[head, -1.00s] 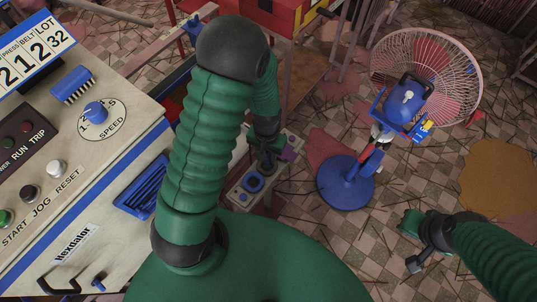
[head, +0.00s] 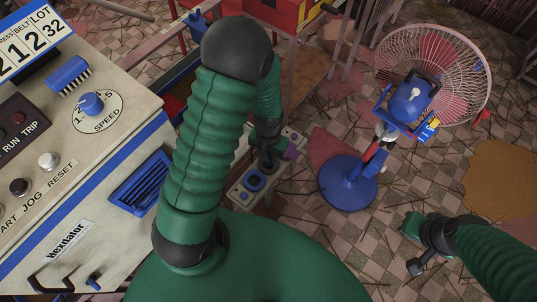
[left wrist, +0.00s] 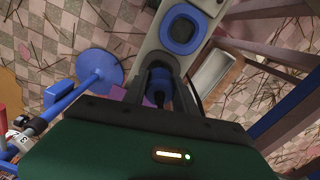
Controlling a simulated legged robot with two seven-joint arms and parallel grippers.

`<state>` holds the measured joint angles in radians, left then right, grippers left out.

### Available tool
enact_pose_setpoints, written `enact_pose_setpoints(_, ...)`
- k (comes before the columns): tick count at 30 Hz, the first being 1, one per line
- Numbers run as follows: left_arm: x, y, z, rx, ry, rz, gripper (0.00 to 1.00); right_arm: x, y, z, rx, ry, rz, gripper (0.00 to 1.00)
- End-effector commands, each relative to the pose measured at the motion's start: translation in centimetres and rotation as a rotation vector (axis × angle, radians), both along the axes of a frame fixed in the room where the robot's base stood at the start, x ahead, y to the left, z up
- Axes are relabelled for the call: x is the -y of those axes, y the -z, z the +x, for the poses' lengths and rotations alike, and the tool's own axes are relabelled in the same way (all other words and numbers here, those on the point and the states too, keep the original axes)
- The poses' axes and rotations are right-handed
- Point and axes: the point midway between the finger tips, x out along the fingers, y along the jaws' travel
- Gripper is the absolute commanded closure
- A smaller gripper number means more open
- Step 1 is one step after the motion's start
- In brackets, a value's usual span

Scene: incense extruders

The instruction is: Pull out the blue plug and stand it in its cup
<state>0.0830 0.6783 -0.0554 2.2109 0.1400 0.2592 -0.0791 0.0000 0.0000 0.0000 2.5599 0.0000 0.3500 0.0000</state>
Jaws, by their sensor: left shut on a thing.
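My left gripper (head: 268,158) reaches down over a small pale panel (head: 236,195) beside the console. In the left wrist view its two dark fingers (left wrist: 160,84) are shut on the blue plug (left wrist: 159,97), which shows between them. The fingers hide much of the plug, so I cannot tell whether it is still seated. A blue-rimmed round cup (left wrist: 184,29) is set in the panel just beyond the fingertips; it also shows in the head view (head: 254,181). My right gripper (head: 415,250) hangs over the floor at the right, far from the panel; its jaw opening is unclear.
A cream console (head: 105,150) with knobs and buttons fills the left. A blue-based fan (head: 348,184) stands right of the panel. A purple piece (head: 292,152) lies by the panel, near a dark cable (left wrist: 195,92). The tiled floor at lower right is mostly open.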

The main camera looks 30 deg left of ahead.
Motion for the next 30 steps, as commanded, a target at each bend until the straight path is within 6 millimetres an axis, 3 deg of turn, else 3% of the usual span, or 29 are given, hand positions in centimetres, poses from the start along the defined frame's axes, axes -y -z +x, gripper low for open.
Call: enact_pose_setpoints(30, 0.0, 0.9, 0.0, -0.001, 0.0, 0.0, 1.0, 0.0, 0.1, 0.0, 0.0, 0.0, 0.0, 1.0)
